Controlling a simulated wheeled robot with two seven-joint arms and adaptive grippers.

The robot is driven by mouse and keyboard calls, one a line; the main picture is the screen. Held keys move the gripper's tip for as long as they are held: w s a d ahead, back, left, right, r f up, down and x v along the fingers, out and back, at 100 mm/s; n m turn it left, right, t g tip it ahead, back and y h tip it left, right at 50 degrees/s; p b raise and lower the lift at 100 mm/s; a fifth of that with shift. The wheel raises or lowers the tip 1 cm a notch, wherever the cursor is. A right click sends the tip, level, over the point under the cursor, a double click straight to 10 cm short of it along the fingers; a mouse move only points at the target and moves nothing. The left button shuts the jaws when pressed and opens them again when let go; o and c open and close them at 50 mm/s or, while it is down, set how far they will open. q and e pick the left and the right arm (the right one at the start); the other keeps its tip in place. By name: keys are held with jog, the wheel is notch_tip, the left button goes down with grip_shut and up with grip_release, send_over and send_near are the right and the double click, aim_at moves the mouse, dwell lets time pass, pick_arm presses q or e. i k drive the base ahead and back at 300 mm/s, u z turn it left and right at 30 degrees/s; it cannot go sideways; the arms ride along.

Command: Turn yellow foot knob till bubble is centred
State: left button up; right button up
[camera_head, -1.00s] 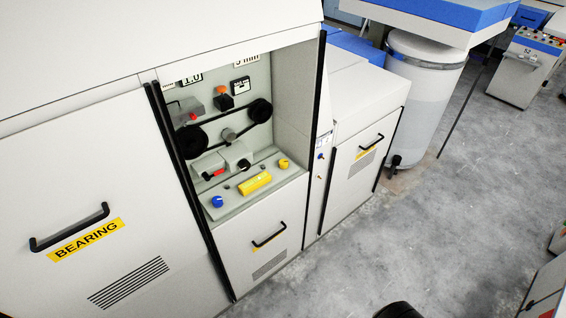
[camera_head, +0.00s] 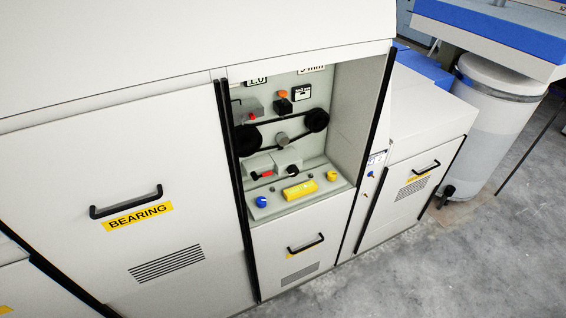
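The yellow foot knob (camera_head: 332,175) stands at the right end of a grey shelf plate (camera_head: 290,205) inside an open machine bay. A blue knob (camera_head: 261,201) stands at the plate's left end. Between them lies a yellow block (camera_head: 300,190), which looks like a level; its bubble is too small to make out. Neither of my grippers is in view, and nothing touches the knobs.
Behind the plate are two black pulleys with a belt (camera_head: 285,130) and small red-tipped switches (camera_head: 266,174). A BEARING door (camera_head: 130,215) with a black handle is at left. Grey floor is free at lower right (camera_head: 430,275).

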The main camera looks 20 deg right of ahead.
aim_at(331, 176)
jog(key=z, duration=2.75)
jog(key=i, duration=0.6)
jog(key=u, duration=2.7)
